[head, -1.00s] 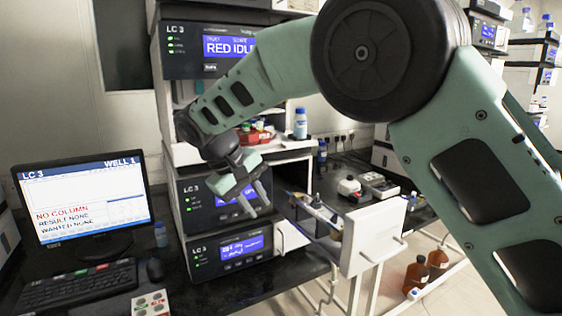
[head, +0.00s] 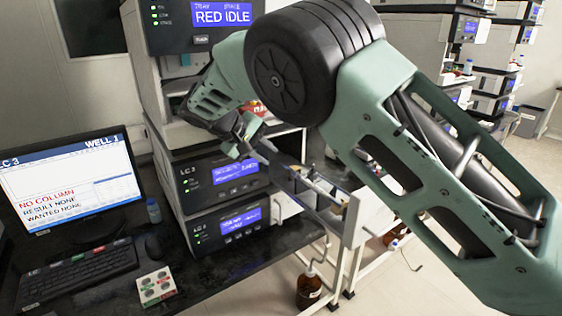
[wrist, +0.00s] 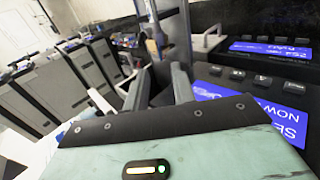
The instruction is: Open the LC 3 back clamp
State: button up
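The LC 3 stack (head: 213,190) stands left of centre in the head view. Its column drawer (head: 350,215) is pulled out, with small fittings inside. Which fitting is the back clamp is too small to tell there. In the wrist view a metal rail with a brownish fitting (wrist: 152,46) stands just beyond my fingertips; I cannot tell whether it is the back clamp. My gripper (wrist: 158,72) has its fingers apart with nothing between them. In the head view my gripper (head: 256,140) is beside the stack, above the drawer's inner end, partly hidden by my arm.
A monitor (head: 68,180) reading NO COLUMN, a keyboard (head: 75,275) and a coloured button pad (head: 156,286) are on the bench at left. A brown bottle (head: 309,290) stands below the drawer. Other instrument stacks (head: 490,60) are at back right.

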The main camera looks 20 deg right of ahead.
aim_at(291, 171)
jog(key=p+x, duration=0.1)
jog(key=x, duration=0.6)
jog(key=shift+d+f, duration=0.1)
grip_shut()
